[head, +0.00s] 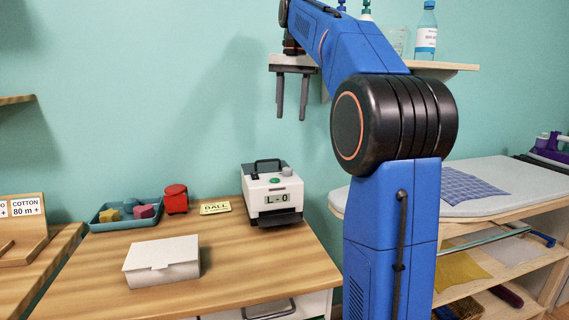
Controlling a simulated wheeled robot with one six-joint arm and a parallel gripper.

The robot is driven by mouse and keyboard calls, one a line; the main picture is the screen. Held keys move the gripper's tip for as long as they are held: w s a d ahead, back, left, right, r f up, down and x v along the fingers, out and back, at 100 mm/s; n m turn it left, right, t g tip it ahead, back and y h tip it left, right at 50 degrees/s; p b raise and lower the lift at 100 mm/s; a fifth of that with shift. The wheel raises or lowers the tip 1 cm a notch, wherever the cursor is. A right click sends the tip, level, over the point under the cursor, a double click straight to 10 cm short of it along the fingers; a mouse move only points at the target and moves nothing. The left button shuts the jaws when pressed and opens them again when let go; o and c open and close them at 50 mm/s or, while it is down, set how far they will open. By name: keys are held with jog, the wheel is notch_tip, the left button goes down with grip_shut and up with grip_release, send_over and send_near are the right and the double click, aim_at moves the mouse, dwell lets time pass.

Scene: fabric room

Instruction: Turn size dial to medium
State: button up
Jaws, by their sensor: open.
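A white machine (271,194) with a dark carrying handle stands on the wooden table, toward its back right. Its front display (277,199) reads "L-0". A grey dial (287,171) sits on its top right, beside a green button (274,181). I cannot make out any size marks around the dial. My gripper (291,118) is open and empty, its fingers pointing down, high above the machine and a little to its right. It touches nothing.
A white box (162,262), a blue tray (101,221) with small colored blocks, a red object (175,199) and a yellow "BALL" card (215,208) share the wooden table (240,262). A shelf (440,68) with bottles hangs behind my arm. An ironing board (450,187) stands right.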

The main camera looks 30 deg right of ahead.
aim_at(288, 168)
jog(key=f, duration=1.6)
jog(key=shift+w+a+f, duration=0.3)
jog(key=c, duration=1)
